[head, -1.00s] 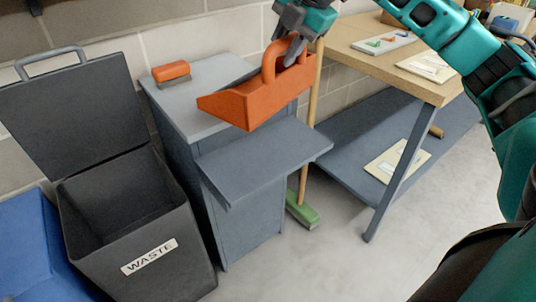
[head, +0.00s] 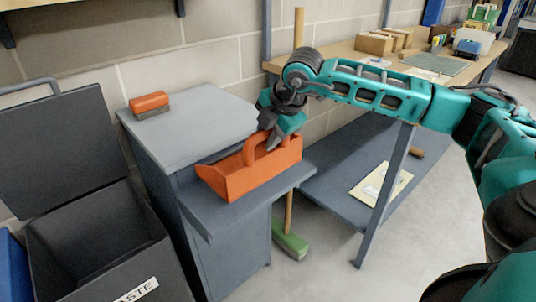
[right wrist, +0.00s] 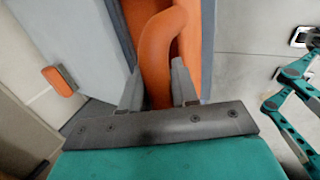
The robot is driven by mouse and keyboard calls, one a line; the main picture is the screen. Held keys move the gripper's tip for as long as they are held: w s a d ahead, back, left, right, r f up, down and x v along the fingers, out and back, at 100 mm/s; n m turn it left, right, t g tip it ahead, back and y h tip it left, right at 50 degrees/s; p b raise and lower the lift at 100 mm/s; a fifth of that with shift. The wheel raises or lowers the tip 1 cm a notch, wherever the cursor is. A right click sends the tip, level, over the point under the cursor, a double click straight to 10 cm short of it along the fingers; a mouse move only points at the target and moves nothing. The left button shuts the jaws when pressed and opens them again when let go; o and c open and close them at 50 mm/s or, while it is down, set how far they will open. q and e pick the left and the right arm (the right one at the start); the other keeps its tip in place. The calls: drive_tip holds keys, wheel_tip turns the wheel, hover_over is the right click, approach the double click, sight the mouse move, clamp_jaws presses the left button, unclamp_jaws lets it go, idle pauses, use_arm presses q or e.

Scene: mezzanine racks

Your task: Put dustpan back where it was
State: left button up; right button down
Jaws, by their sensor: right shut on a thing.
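The orange dustpan (head: 249,174) is at the lower grey shelf (head: 219,213) on the front of the grey cabinet, with its open end to the left. I cannot tell whether its base touches the shelf. My right gripper (head: 271,141) reaches it from above and is shut on its looped handle. In the right wrist view the dustpan handle (right wrist: 158,55) stands between the two fingers of my right gripper (right wrist: 158,88). My left gripper is not in view.
An orange brush (head: 150,105) lies on the cabinet top (head: 205,112). An open waste bin (head: 95,235) stands at the left. A green-headed broom (head: 291,243) stands behind the shelf's right end. A workbench (head: 350,58) with boxes is at the right.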

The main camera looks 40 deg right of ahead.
wheel_tip(320, 180, down, 5)
drive_tip(key=shift+r+b, duration=0.2)
drive_tip(key=shift+b, duration=0.1)
drive_tip(key=c, duration=0.8)
unclamp_jaws()
drive_tip(key=shift+c, duration=0.2)
